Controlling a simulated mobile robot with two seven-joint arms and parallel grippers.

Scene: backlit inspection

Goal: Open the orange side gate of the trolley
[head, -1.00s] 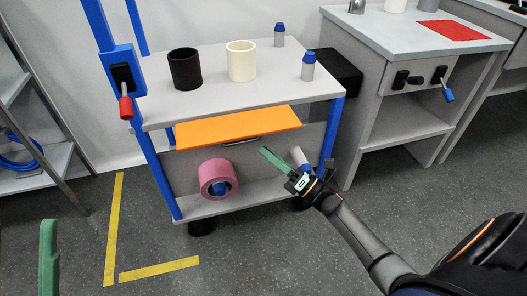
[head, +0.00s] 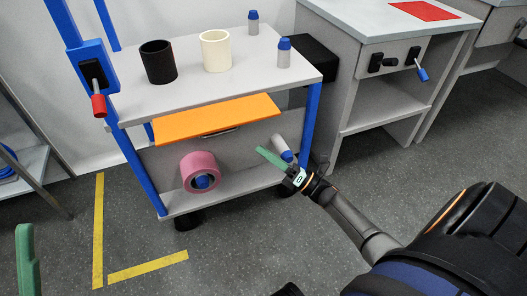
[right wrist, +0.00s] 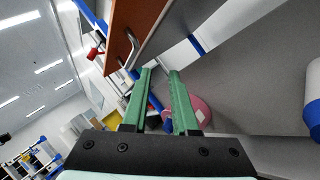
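The trolley (head: 225,77) has a grey top and blue posts. Its orange side gate (head: 217,119) is a long panel just below the top, with a metal bar handle (head: 221,132) at its lower edge. In the right wrist view the gate (right wrist: 140,22) is at upper left with its handle (right wrist: 131,48). My right gripper (head: 262,151) is to the right of and below the handle, apart from it. Its green fingers (right wrist: 161,72) are parted with nothing held between them. My left gripper shows only as a green finger (head: 27,260) at the left edge; its opening is hidden.
On the trolley top stand a black cup (head: 158,62), a cream cup (head: 215,51) and two blue-capped bottles. A pink roll (head: 200,171) and another bottle are on the lower shelf. A grey workbench (head: 375,30) stands to the right. Yellow tape marks the floor.

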